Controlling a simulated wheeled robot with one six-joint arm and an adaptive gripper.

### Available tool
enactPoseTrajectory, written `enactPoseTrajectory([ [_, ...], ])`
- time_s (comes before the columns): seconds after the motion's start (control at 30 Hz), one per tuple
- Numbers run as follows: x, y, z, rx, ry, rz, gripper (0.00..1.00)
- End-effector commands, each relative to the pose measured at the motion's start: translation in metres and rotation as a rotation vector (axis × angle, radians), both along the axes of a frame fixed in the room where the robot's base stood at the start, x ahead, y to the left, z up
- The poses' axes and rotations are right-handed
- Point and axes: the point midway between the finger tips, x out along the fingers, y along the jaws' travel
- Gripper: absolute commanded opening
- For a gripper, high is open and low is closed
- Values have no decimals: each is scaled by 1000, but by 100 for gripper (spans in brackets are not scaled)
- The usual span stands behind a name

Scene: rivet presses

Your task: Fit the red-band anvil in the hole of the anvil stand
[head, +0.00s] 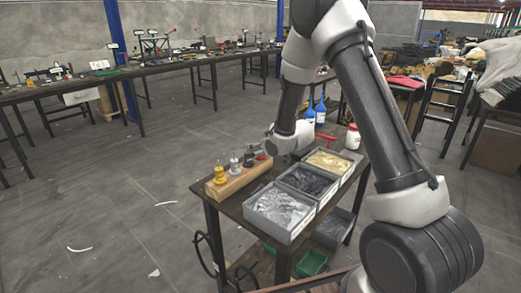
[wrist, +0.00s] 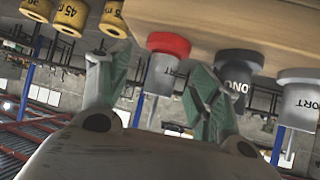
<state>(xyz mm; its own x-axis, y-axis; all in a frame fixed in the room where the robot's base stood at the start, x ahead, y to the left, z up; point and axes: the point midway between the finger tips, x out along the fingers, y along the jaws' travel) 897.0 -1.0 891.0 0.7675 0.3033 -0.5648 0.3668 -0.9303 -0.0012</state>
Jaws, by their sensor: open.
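The red-band anvil (wrist: 165,62) has a red end and a grey body with partly readable lettering. It stands on a wooden block (wrist: 240,22), which appears upside down in the wrist view. My gripper (wrist: 155,88) is open, with one green-padded finger on each side of the anvil in the picture. I cannot tell whether either finger touches it. In the head view my gripper (head: 262,149) is at the far end of the wooden block (head: 236,181), where a bit of red shows beside it. I cannot pick out the anvil stand or its hole.
A dark piece (wrist: 236,65) and a grey piece (wrist: 296,85) stand beside the red-band anvil. Yellow pieces (wrist: 70,17) show at upper left. Grey bins (head: 281,212) fill the table beside the block. Floor at left is mostly clear.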

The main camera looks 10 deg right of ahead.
Motion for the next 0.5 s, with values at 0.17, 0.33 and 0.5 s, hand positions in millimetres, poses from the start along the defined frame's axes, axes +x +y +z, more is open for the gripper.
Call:
enactPoseTrajectory([
  [0.17, -1, -1, 0, -1, 2, 0, 63],
  [0.33, -15, -7, 12, 0, 0, -1, 63],
  [0.5, -44, -18, 34, 0, -2, -1, 63],
])
